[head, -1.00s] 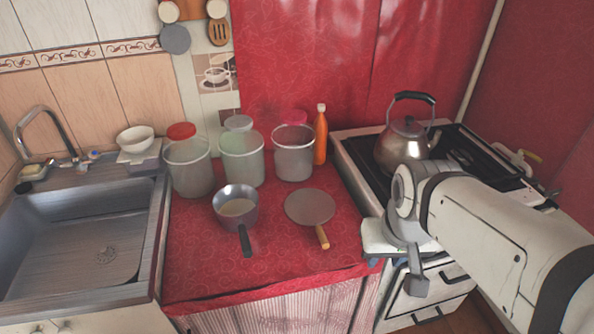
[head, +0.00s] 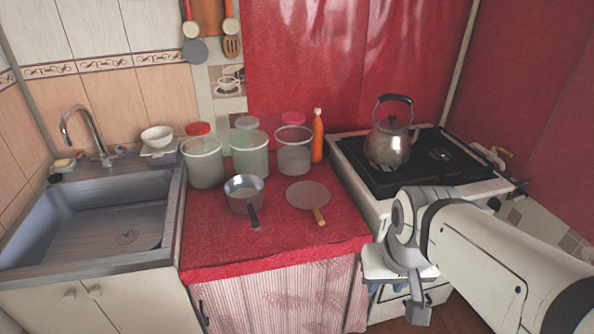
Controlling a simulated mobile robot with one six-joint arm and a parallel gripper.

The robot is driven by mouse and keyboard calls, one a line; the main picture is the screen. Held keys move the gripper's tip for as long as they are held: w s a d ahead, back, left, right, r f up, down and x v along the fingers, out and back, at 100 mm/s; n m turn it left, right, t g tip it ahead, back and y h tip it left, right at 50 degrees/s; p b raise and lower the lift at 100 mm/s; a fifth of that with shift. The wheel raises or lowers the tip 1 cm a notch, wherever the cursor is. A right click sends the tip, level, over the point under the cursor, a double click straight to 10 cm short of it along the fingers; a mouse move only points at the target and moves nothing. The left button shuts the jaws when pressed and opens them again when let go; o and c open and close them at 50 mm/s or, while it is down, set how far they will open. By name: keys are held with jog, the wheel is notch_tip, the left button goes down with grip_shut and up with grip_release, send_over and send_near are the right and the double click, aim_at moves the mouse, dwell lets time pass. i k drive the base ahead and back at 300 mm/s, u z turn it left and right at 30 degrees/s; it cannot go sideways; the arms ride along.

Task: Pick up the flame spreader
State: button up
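The flame spreader (head: 307,194) looks to be the flat grey-brown disc with a short wooden handle. It lies on the red oilcloth counter (head: 235,257), its handle pointing to the front edge. My gripper (head: 418,312) hangs low at the right, in front of the stove, to the right of the spreader and apart from it. Its fingers are small and seen at a poor angle, so I cannot tell whether they are open or shut. I see nothing held in it.
A saucepan (head: 244,200) stands just left of the spreader. Behind are several jars (head: 250,158) and an orange bottle (head: 318,138). A kettle (head: 388,148) stands on the stove (head: 445,180) at right; a sink (head: 95,220) is at left.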

aim_at(307, 195)
jog(key=z, duration=0.15)
jog(key=i, duration=0.95)
jog(key=u, duration=0.05)
